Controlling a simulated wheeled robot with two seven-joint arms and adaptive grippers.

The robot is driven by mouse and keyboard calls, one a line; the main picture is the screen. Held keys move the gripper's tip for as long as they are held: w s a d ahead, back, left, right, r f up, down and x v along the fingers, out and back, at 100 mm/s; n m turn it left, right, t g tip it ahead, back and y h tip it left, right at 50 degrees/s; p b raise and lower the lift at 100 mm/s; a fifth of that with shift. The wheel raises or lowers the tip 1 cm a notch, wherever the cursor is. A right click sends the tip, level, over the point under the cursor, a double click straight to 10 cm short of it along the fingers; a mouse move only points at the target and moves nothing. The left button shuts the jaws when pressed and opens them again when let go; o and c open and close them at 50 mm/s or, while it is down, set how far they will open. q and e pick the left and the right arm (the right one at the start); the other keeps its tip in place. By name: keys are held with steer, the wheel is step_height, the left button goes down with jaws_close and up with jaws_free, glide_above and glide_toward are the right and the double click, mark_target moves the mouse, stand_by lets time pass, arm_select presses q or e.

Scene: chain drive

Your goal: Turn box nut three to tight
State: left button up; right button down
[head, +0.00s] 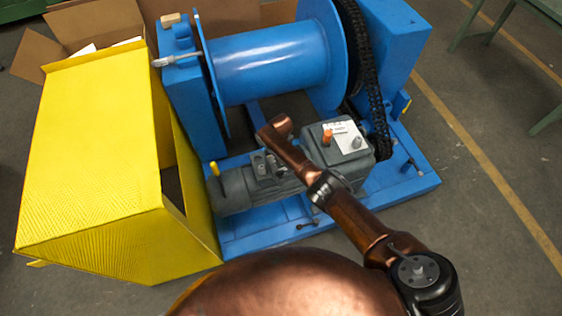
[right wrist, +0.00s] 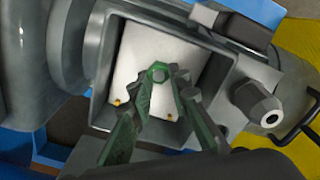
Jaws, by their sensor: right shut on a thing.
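The motor's open terminal box (right wrist: 128,48) fills the middle of the right wrist view, with a pale inside and a grey rim. No number is readable, and how tight the nut sits cannot be seen. My left gripper is not in view.
The grey motor (head: 240,193) and gearbox (head: 325,143) stand on a blue base (head: 405,178). A blue drum (head: 270,65) and black chain (head: 372,95) are behind. A yellow guard (head: 95,150) is at left. A cable gland (right wrist: 258,103) juts from the box.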

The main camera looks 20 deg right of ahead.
steer(key=m, duration=0.6)
steer(key=shift+w+d+r+m, duration=0.1)
steer(key=shift+w+r+m, duration=0.05)
steer(key=shift+m, duration=0.15)
steer(key=m, duration=0.3)
steer(key=m+p, duration=0.1)
steer(key=m, duration=0.1)
steer(key=shift+d+m, duration=0.2)
steer(key=shift+m, duration=0.2)
steer(key=shift+w, duration=0.1)
steer(key=c, duration=2.2)
jaws_free()
steer(key=o, duration=0.4)
steer(key=shift+s, duration=0.2)
steer(key=shift+a+r, duration=0.15)
steer(key=shift+r, duration=0.5)
step_height(320, 180, up, 11)
steer(key=shift+f, duration=0.2)
